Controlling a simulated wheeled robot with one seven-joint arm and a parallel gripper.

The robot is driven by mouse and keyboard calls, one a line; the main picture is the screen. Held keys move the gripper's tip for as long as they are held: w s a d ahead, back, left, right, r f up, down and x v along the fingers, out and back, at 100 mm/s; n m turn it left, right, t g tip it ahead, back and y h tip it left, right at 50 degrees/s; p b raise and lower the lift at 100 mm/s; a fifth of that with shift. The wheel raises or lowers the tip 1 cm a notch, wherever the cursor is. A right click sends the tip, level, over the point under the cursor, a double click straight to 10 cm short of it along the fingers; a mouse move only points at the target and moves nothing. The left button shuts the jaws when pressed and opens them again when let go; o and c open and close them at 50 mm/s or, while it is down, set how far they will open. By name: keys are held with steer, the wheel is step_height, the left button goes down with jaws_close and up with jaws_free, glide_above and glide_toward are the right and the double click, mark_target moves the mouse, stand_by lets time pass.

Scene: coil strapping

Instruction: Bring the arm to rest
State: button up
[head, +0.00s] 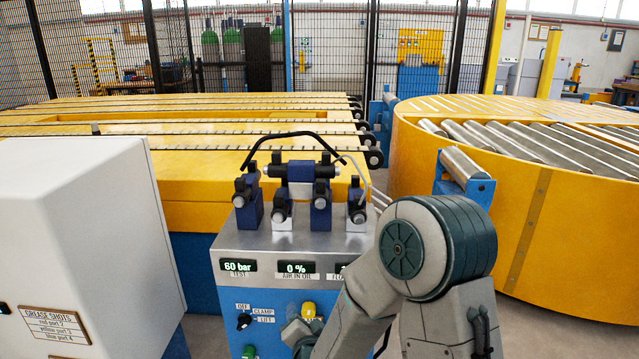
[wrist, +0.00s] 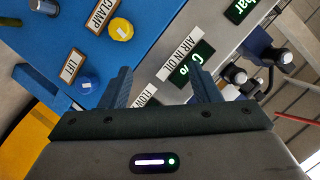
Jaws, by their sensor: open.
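My arm (head: 435,250) is bent in front of the right part of a blue hydraulic cabinet, with its elbow raised. In the wrist view my gripper (wrist: 161,82) is open, with nothing between its two dark fingers. It faces the cabinet's front panel (wrist: 160,42), which appears tilted there. A yellow button (wrist: 120,28) and a blue button (wrist: 87,86) lie left of the fingers. The "0 %" display (wrist: 193,65) appears beside the right finger. Contact with the panel cannot be made out. In the head view the forearm hides part of the panel.
The cabinet's metal top (head: 290,242) carries valves (head: 305,180) and a black hose. A white housing (head: 75,240) stands at left. A yellow slatted conveyor (head: 180,150) and a round yellow roller table (head: 520,210) stand behind. A mesh fence (head: 330,50) closes the back.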

steer(key=s+d+r+n+g+p, duration=0.2)
steer(key=d+r+p, duration=0.15)
steer(key=r, duration=0.35)
steer(key=s+d+r+n+g+p, duration=0.2)
steer(key=r+p, duration=0.3)
steer(key=r, duration=0.2)
steer(key=s+d+r+n+g+p, duration=0.2)
steer(key=d+r+p, duration=0.15)
steer(key=r, duration=0.25)
steer(key=s+d+r+g+h+p, duration=0.1)
steer(key=s+d+r+g+p, duration=0.2)
steer(key=s+d+r+p, duration=0.2)
steer(key=s+d+r+n+g+h+p, duration=0.1)
steer(key=s+d+r+p, duration=0.3)
steer(key=s+r, duration=0.6)
steer(key=shift+s+d+r+n+g+h+p, duration=0.3)
steer(key=shift+s+d+g+p, duration=0.1)
steer(key=shift+s+g+p, duration=0.5)
steer(key=shift+s, duration=0.1)
